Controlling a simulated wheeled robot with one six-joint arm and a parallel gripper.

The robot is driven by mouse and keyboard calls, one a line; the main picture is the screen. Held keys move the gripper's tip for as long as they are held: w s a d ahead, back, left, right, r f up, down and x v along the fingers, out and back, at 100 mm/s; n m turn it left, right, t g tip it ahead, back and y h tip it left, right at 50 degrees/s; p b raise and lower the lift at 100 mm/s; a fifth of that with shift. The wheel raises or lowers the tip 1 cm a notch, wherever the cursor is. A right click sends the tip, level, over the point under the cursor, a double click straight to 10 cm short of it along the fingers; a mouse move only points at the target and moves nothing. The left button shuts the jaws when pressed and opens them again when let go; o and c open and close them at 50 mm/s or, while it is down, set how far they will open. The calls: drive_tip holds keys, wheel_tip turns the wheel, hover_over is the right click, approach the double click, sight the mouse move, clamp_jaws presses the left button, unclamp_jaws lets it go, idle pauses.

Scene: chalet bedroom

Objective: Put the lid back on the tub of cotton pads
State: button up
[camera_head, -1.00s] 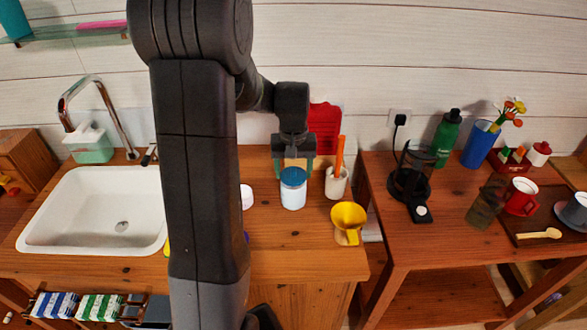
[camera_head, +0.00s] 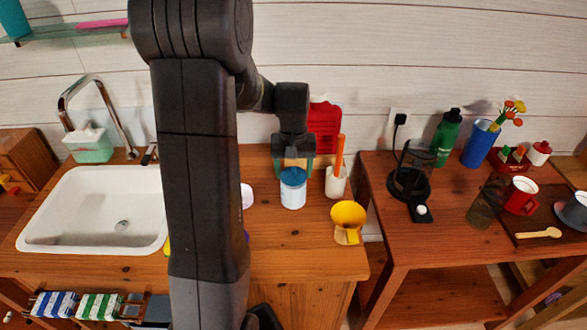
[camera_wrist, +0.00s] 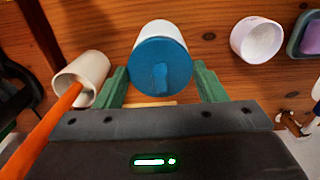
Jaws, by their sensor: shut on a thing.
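The tub of cotton pads (camera_head: 293,197) is a white cylinder standing upright on the wooden counter. It also shows in the wrist view (camera_wrist: 160,28). Its blue lid (camera_head: 293,175) is right over the tub's mouth, with no gap visible; I cannot tell whether it is fully seated. In the wrist view the lid (camera_wrist: 155,72) faces the camera and shows a raised grip bar. My gripper (camera_head: 294,168) comes down from behind the tub. Its green fingertips (camera_wrist: 162,68) lie at opposite sides of the lid, shut on it. The pads are hidden.
A white cup (camera_head: 336,182) with an orange-handled tool stands close to the right of the tub. A yellow funnel-like vessel (camera_head: 348,214) is at the counter's front right. A white round container (camera_wrist: 257,40) is on the other side. The counter in front of the tub is clear.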

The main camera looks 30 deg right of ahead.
idle(0.4)
drive_tip(key=o, duration=1.3)
drive_tip(key=shift+c, duration=0.2)
drive_tip(key=shift+r+p, duration=2.7)
drive_tip(key=shift+r, duration=0.8)
clamp_jaws()
